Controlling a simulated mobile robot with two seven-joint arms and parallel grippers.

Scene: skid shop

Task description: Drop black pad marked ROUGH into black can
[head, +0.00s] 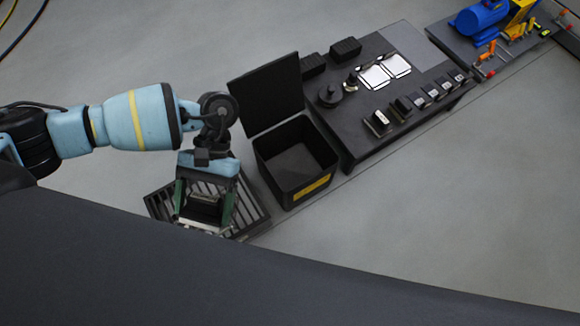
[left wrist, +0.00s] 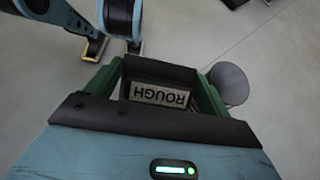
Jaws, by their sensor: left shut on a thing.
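My left gripper (head: 205,210) is shut on a dark pad with a pale label. In the left wrist view the pad (left wrist: 158,94) sits between the green fingers, and its label reads ROUGH, upside down. In the head view the gripper points down, with the slatted dark crate below it and the black can to its right. The black can (head: 262,160) is square with a yellow label on its front wall. Its lid (head: 268,95) stands open at the back, and the visible inside looks empty. My right gripper is not clearly seen in the head view.
The slatted crate (head: 255,224) stands on the floor left of the can. A dark table (head: 345,145) to the right holds several small blocks, white-framed cards (head: 374,77) and a round knob piece. A blue machine (head: 480,18) stands beyond. Grey floor is open at right.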

